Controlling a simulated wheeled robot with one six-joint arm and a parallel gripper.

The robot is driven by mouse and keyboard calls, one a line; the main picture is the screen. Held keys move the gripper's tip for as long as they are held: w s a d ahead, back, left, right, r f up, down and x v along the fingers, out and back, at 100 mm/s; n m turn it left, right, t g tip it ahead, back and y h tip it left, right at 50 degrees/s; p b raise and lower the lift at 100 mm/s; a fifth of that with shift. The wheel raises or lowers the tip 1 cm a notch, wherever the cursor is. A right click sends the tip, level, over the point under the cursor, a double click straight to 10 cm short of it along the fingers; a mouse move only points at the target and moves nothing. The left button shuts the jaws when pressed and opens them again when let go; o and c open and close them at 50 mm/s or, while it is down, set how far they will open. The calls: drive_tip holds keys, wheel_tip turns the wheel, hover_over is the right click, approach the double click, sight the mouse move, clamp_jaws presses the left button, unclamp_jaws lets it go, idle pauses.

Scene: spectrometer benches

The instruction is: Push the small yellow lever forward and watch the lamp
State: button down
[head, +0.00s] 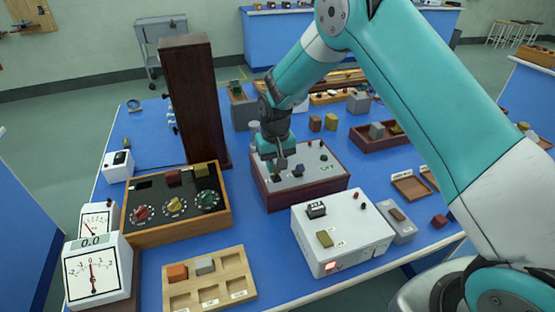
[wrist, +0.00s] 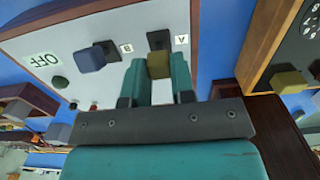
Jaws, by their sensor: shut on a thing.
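A grey-topped wooden switch box (head: 308,190) stands mid-bench. In the wrist view its panel (wrist: 110,22) has a small yellow lever knob (wrist: 158,62) by a dark slot marked A. A blue lever knob (wrist: 90,59) beside it is marked B, and shows in the head view (head: 298,170). My gripper (head: 275,170) reaches down to the panel's left part, its teal fingers shut on the yellow knob. The gripper mostly hides the knob in the head view. A dark green round lamp or button (head: 323,157) sits near a sign (head: 327,167) reading OFF.
A white box (head: 344,225) with a glowing red light stands in front of the switch box. A dial box (head: 178,235) and a tall dark wooden post (head: 196,105) stand to the left. A wooden tray (head: 210,286) with blocks lies at the front.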

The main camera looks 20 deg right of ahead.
drive_tip(key=g, duration=0.1)
drive_tip(key=w+g, duration=0.1)
drive_tip(key=g, duration=0.1)
drive_tip(key=w+g, duration=0.1)
drive_tip(key=shift+w+f+g, duration=0.2)
drive_tip(key=shift+f+g, duration=0.1)
drive_tip(key=shift+p, duration=0.3)
drive_tip(key=c, duration=1)
unclamp_jaws()
drive_tip(key=shift+w, duration=0.1)
drive_tip(key=shift+o, duration=0.2)
